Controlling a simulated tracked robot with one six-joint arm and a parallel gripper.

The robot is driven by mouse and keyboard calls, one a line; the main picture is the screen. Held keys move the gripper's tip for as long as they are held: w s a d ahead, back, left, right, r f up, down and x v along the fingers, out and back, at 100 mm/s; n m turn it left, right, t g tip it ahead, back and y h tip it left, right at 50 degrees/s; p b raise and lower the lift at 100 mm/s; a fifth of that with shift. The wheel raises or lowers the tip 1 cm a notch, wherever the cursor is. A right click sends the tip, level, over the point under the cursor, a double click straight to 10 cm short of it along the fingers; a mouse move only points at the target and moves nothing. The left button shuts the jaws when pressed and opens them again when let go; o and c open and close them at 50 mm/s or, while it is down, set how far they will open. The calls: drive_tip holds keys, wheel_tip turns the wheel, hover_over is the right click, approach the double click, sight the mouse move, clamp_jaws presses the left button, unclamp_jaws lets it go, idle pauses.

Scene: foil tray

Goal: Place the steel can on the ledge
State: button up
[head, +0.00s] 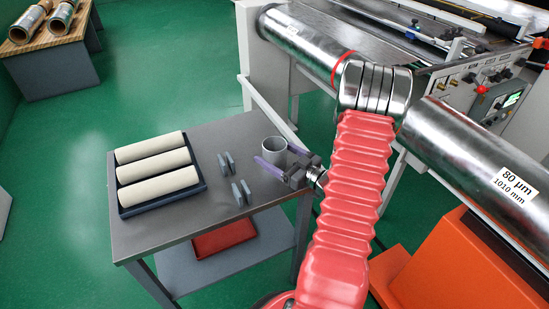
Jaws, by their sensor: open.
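The steel can (274,146) is a small grey open-topped cylinder, standing upright near the right side of the grey table's top (225,138). My gripper (271,154) reaches in from the right, with its two purple fingers spread apart. In this view the fingers lie on either side of the can's lower part. I cannot tell whether they touch it or how deep it sits between them. A narrow pale bar (262,103) runs along the machine's side behind the table; I cannot tell whether it is the ledge.
A dark tray (122,210) with three cream rolls lies on the table's left. Small grey upright plates (226,163) stand mid-table, near my gripper. A red tray (224,236) is on the lower shelf. The foil machine and large roll (465,160) occupy the right.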

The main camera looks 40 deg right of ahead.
drive_tip(key=shift+c, duration=0.6)
drive_tip(key=c, duration=1.2)
wheel_tip(320, 180, up, 10)
idle(0.3)
idle(0.5)
